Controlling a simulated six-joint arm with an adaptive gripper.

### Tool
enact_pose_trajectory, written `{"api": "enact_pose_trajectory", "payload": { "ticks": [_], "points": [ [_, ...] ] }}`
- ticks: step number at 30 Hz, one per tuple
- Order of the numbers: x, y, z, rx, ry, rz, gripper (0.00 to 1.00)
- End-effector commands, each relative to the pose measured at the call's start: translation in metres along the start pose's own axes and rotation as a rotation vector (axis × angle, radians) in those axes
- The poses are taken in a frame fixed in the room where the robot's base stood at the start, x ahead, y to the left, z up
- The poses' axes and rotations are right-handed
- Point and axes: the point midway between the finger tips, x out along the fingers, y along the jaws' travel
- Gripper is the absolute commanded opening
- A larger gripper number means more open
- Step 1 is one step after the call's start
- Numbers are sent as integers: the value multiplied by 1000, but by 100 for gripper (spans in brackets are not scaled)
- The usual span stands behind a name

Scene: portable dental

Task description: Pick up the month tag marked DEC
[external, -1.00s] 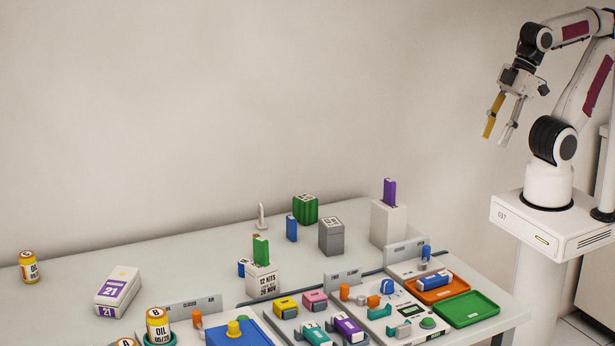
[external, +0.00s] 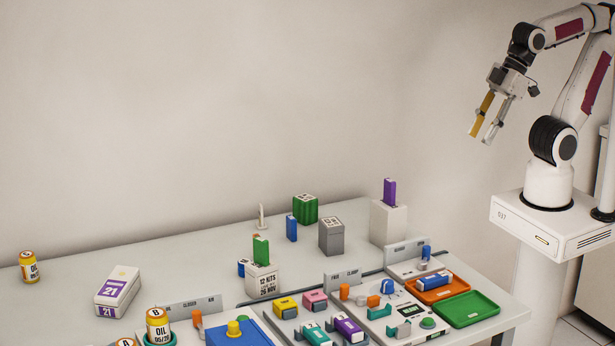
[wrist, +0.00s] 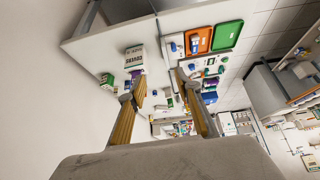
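No DEC lettering can be read in either view. Small upright tags are visible: a purple one (external: 390,191) in a tall white block, a green one (external: 261,251) in a white box lettered 12 KITS, and a blue one (external: 291,229) behind the grey box. I cannot tell which is marked DEC. My gripper (external: 479,137) is open and empty, high above the right end of the table and clear of everything. In the wrist view its two fingers (wrist: 160,77) stand apart with the table beyond them.
The white table (external: 190,256) has bare room at the back left. A green ribbed box (external: 306,209) and a grey box (external: 331,237) stand at the back. Orange (external: 436,291) and green (external: 466,309) trays and several devices crowd the front right.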

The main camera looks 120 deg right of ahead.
Motion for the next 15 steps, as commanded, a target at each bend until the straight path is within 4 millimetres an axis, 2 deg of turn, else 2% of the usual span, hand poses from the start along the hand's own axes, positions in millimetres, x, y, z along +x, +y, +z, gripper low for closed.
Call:
{"api": "enact_pose_trajectory", "payload": {
  "ticks": [15],
  "points": [
    [60, 58, -92, 13, 117, 125, 33]
  ]
}}
